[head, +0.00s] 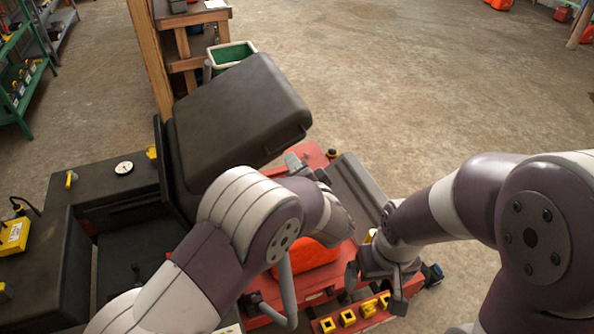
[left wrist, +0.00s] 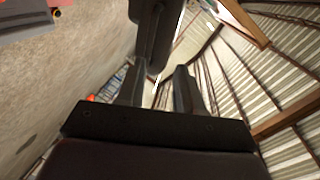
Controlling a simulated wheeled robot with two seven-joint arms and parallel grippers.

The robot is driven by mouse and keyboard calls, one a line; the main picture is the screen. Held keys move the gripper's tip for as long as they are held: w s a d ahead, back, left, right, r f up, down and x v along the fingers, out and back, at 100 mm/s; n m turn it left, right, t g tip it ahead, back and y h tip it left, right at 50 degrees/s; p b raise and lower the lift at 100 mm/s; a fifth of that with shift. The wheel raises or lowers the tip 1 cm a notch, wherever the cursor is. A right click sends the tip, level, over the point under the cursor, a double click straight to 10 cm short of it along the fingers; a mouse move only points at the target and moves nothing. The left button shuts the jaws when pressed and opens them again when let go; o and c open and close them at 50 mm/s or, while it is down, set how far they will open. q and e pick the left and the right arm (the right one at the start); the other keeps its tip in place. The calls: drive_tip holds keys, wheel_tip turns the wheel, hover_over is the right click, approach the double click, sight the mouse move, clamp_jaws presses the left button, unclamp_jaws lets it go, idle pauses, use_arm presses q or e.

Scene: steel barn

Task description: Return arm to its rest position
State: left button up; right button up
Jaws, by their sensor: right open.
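My left gripper (head: 307,168) is beside the lower right corner of the raised black lid (head: 235,110) in the head view. In the left wrist view its two fingers (left wrist: 158,88) stand apart, with a dark edge, apparently of the lid, just beyond and between the tips. I see no clear contact. My right gripper (head: 376,287) hangs with its fingers apart over the front of the red workstation, near a red strip with yellow square pieces (head: 349,318). I see nothing held in it.
A red rounded object (head: 305,254) lies between my arms. Behind are a wooden bench (head: 190,17) and green bin (head: 231,54). The concrete floor beyond is mostly clear.

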idle(0.4)
use_arm(q)
drive_tip(key=s+a+f+n+g+h+b, duration=0.25)
drive_tip(key=a+g+h, duration=0.2)
drive_tip(key=a, duration=0.35)
drive_tip(key=s+a+f+n+g, duration=0.2)
drive_tip(key=s+a+g, duration=0.3)
drive_tip(key=s+a, duration=0.3)
drive_tip(key=s+a+f+n+g+b, duration=0.1)
drive_tip(key=s+a+f+n+g, duration=0.2)
drive_tip(key=s+a, duration=0.5)
drive_tip(key=s+n+g+y, duration=0.1)
drive_tip(key=s+n, duration=0.1)
drive_tip(key=s, duration=0.6)
drive_tip(key=shift+g, duration=0.35)
drive_tip(key=shift+a+f+n, duration=0.1)
drive_tip(key=shift+n, duration=0.15)
